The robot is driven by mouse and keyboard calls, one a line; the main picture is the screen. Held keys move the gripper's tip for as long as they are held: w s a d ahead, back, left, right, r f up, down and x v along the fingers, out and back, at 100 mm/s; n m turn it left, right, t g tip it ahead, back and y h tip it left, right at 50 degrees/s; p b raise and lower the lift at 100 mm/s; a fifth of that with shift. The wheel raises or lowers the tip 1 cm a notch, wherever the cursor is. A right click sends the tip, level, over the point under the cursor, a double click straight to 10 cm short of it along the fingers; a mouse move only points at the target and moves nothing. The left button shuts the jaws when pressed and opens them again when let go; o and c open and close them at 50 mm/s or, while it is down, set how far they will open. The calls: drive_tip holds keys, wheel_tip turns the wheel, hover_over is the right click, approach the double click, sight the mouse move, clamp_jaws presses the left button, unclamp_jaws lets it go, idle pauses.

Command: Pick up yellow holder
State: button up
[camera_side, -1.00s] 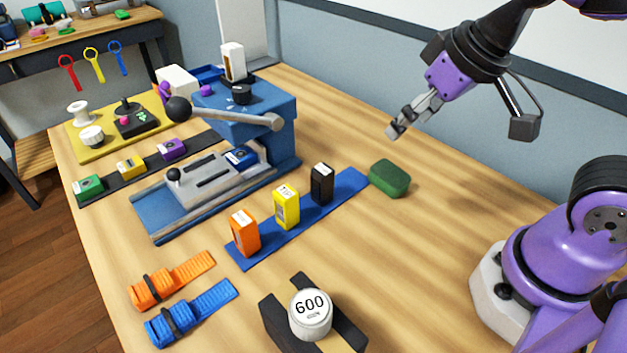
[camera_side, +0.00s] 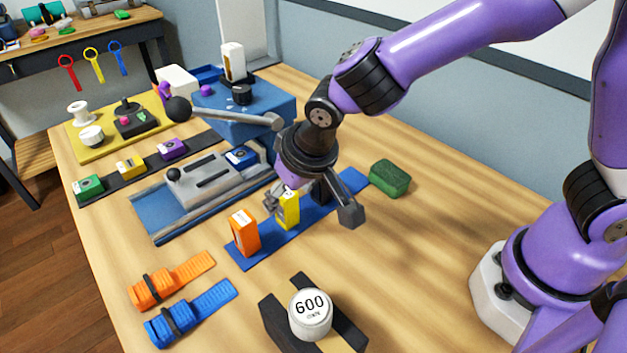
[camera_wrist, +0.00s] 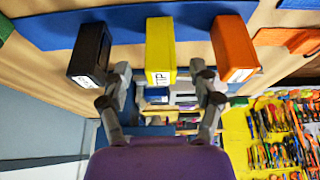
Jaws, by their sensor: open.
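The yellow holder (camera_side: 288,211) is an upright block with a white label, standing on the blue mat (camera_side: 258,247) between the orange and black ones. It also shows in the wrist view (camera_wrist: 160,44). My gripper (camera_side: 280,201) is at its upper part, pointing down. In the wrist view my gripper (camera_wrist: 164,76) is open, one finger to each side of the yellow holder's labelled end. I cannot tell whether either finger touches it. My arm partly covers the black holder (camera_wrist: 90,50) in the side view.
The orange holder (camera_side: 244,232) and the black one stand close on either side. A blue press (camera_side: 232,105) with a lever is behind. A green block (camera_side: 390,178) lies right of the mat. A round 600 weight (camera_side: 310,314) sits in front.

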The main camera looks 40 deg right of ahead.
sight(290, 195)
drive_tip(key=x, duration=0.4)
drive_tip(key=shift+s, duration=0.15)
clamp_jaws()
